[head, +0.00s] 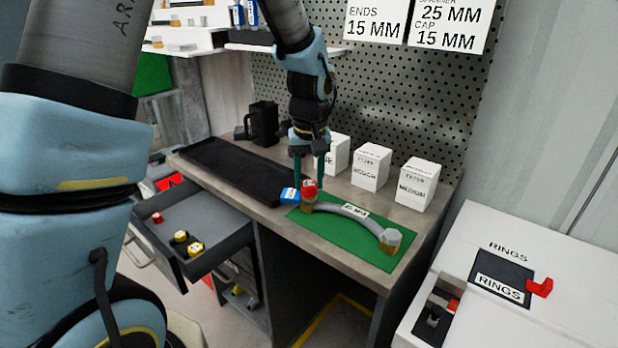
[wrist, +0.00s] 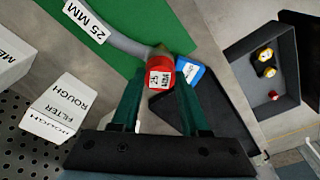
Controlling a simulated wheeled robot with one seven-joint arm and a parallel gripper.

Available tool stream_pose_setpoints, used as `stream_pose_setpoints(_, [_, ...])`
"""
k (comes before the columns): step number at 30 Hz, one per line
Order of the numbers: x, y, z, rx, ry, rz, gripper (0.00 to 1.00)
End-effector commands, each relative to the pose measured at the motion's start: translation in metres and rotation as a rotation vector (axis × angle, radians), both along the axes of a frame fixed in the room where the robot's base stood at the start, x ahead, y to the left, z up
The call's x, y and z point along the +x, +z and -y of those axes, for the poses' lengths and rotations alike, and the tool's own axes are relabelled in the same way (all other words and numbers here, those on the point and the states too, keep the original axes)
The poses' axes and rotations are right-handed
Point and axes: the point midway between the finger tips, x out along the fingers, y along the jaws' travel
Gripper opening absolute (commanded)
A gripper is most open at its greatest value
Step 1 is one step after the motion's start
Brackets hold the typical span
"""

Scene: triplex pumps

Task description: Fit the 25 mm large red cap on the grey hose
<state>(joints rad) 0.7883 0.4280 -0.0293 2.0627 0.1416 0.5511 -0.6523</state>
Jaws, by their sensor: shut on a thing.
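The grey hose (head: 350,210), labelled 25 MM, lies curved on a green mat (head: 335,238) and also shows in the wrist view (wrist: 118,42). Its near left end has a brownish fitting (head: 307,206); its right end has a pale fitting (head: 390,238). The large red cap (head: 309,187), with a white 25 MM label, is between my fingertips in the wrist view (wrist: 160,73). My gripper (head: 309,177) is shut on it, pointing down over the left hose end. The cap meets or overlaps that fitting; I cannot tell how far it is seated.
A blue labelled piece (head: 290,195) lies close beside the red cap. A black tray (head: 235,165) is to the left, white filter boxes (head: 371,166) are behind. An open drawer (head: 205,236) holds a small red cap and yellow-black caps. A pegboard wall stands at the back.

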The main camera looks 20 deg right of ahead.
Motion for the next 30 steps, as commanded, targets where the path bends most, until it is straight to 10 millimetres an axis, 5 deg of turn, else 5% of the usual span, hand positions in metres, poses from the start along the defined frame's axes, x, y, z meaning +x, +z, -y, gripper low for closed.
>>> stream_pose_setpoints(10, [-0.0001,-0.0095,0.0000,0.000,0.000,0.000,0.00])
stream_pose_setpoints(11, [-0.0001,-0.0093,0.0000,0.000,0.000,0.000,0.46])
stream_pose_setpoints(12, [-0.0001,-0.0086,0.0001,0.000,0.000,0.000,0.50])
stream_pose_setpoints(20, [0.0000,-0.0084,0.0000,0.000,0.000,0.000,0.80])
stream_pose_setpoints(30, [0.0000,-0.0032,0.0003,-0.003,0.000,0.002,0.80])
